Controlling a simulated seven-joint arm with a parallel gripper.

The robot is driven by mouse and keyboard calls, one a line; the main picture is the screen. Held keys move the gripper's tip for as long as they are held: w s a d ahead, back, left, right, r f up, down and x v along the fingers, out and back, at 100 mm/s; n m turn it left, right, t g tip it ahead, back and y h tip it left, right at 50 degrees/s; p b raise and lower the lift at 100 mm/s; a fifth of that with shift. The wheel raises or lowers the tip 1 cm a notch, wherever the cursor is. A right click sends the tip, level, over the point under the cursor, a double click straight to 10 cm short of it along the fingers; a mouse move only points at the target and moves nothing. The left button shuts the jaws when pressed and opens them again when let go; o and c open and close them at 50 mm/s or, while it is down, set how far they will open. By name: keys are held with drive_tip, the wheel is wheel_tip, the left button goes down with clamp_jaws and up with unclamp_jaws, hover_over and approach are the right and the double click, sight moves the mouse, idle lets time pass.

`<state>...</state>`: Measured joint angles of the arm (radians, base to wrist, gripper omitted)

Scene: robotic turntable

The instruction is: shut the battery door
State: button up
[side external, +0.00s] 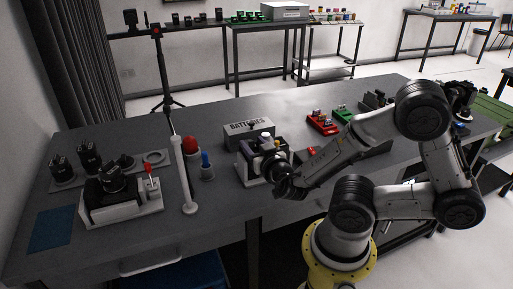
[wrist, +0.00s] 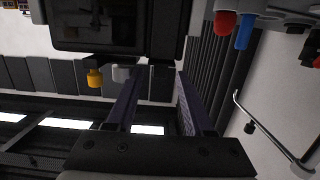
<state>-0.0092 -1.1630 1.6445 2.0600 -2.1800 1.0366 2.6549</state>
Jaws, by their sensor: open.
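A dark boxy device (wrist: 115,25) fills the top of the wrist view, with a yellow knob (wrist: 95,77) and a small pale bracket at its lower edge. I cannot tell which part is the battery door or how far open it stands. My gripper (wrist: 158,78) is open, its two purple fingers pointing toward the device's lower edge. Nothing shows between them, and I cannot tell whether they touch it. In the side external view, my wrist covers much of a white-based unit (side external: 247,172) in front of the grey BATTERIES box (side external: 248,128).
Left of the unit stand a blue peg (side external: 206,160), a red ball (side external: 191,145) and a white post (side external: 184,180). A white-based station (side external: 120,207) is farther left. Red (side external: 320,121) and green (side external: 343,113) trays lie right. Free table lies at the front.

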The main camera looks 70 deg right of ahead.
drive_tip(key=v, duration=1.2)
idle(0.7)
